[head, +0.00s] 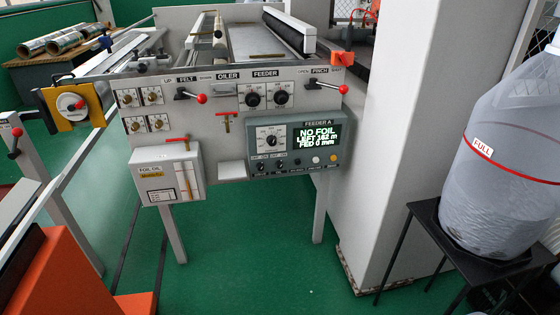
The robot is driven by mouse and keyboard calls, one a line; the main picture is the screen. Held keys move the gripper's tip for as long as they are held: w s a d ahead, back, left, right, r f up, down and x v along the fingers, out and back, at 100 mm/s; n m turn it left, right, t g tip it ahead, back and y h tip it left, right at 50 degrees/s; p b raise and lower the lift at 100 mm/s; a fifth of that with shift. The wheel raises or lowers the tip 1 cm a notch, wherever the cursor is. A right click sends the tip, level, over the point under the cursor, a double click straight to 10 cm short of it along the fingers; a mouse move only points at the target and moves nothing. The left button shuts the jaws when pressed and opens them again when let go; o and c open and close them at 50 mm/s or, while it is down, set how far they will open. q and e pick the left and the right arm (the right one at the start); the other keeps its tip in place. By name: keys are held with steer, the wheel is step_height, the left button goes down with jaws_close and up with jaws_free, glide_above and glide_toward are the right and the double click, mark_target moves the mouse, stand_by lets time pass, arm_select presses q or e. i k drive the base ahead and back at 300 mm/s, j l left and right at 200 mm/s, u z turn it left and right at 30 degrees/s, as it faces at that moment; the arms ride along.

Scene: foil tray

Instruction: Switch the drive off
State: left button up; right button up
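The grey FEEDER A control box (300,147) is mounted at the lower right of the machine's front panel. Its lit display (317,136) reads NO FOIL, LEFT 162 m, FED 0 mm. A round dial (272,140) is left of the display. Two small toggle switches (271,164) sit below the dial; their labels and positions are too small to read. I cannot tell which control is the drive switch. Neither gripper is in view.
Red-knobbed levers (202,98) and two black FEEDER dials (253,99) are above the box. A large plastic bottle (505,160) rests on a black stand (470,265).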

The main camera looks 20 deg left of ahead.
mark_target(260, 167)
steer(key=i+j+z, duration=0.35)
steer(key=j, duration=0.35)
steer(key=i+j+z, duration=0.15)
steer(key=i+j, duration=0.15)
steer(key=i+j+z, duration=0.15)
steer(key=j, duration=0.4)
